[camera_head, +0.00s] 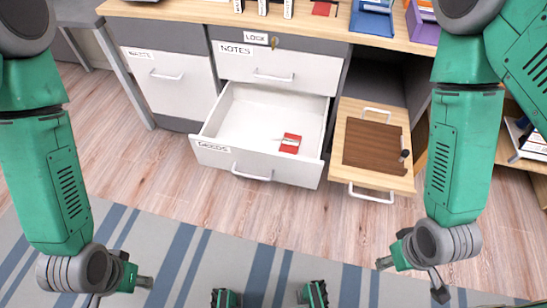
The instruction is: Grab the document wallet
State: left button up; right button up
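A small flat red item with a white patch (290,143), which looks like the document wallet, lies in the open white drawer (213,118) labelled DEEDS. It is toward the drawer's front right, and the rest of the drawer looks empty. My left gripper (120,291) is open and empty over the striped rug at the lower left, well short of the drawer. My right gripper (412,278) is open and empty at the lower right, in front of the pulled-out wooden unit. Neither gripper touches anything.
The wooden unit (398,182) right of the drawer has a brown slatted panel (372,147) and white handles. Above the drawer is a shut NOTES drawer (290,75). The desktop (190,10) holds a blue tray (372,20), a purple box (420,28) and another red item (324,8).

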aim_at(289, 145)
jog(key=i+j+z, duration=0.1)
jog(key=i+z, duration=0.3)
jog(key=i+j+z, duration=0.15)
jog(key=z, duration=0.2)
jog(key=i+j+z, duration=0.4)
jog(key=l, duration=0.1)
